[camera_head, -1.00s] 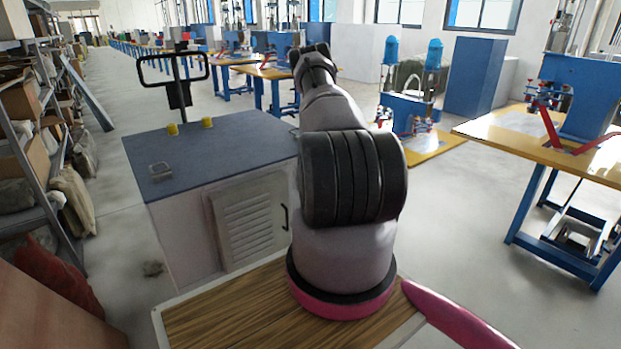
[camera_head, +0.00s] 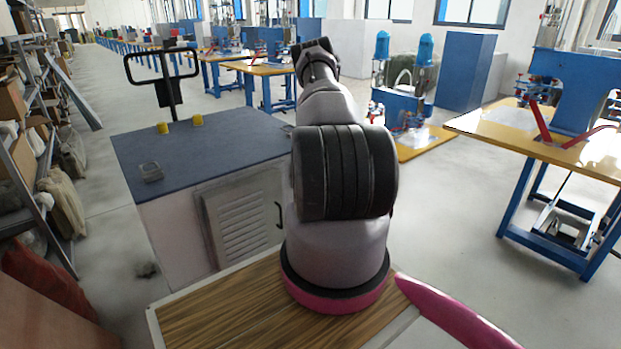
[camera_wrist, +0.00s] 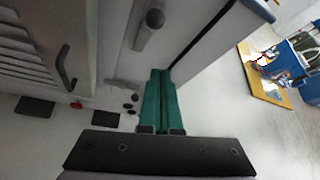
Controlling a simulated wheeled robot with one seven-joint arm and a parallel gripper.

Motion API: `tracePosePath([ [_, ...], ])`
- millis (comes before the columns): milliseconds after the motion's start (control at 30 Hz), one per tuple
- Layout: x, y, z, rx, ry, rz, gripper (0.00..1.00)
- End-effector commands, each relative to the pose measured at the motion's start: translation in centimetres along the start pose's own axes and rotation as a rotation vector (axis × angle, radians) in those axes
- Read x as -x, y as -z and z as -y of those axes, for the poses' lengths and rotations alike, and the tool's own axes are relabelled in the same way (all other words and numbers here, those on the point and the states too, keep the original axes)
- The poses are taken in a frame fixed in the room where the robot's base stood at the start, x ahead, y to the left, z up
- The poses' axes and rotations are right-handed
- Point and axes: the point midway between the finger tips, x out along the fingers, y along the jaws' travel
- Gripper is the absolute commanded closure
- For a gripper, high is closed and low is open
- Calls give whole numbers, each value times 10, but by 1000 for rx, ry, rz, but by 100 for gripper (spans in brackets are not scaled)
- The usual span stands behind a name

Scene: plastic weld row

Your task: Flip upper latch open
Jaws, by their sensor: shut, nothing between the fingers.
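My gripper (camera_wrist: 161,73) shows in the wrist view as two green fingers pressed together, shut and empty. A grey metal latch with a rounded dark end (camera_wrist: 149,26) sits on the pale cabinet face, above the fingertips in the picture; a gap shows between them. Lower on the same face, nearer the fingertips, is a small flat metal piece (camera_wrist: 122,85) with dark spots beside it; I cannot tell if it is another latch. In the head view the cabinet (camera_head: 165,225) stands ahead left. My arm hides the gripper there, and no latch is visible.
A louvred door (camera_head: 240,222) with a dark handle (camera_wrist: 66,66) is on the cabinet's neighbouring face. Yellow knobs (camera_head: 196,119) and a handlebar (camera_head: 163,63) rise at its top. A blue machine on a yellow table (camera_head: 470,125) stands right. Open floor (camera_head: 440,215) lies between.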

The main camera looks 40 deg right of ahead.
Motion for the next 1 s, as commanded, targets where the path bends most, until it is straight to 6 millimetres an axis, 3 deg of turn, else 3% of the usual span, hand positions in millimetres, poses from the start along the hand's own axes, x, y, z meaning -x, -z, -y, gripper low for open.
tracePosePath([
  [100,20,1,-6,-1,1,-1,100],
  [300,35,3,-11,0,0,0,100],
  [867,37,3,-12,0,1,1,100],
  [1000,36,-14,-13,11,-19,20,100],
])
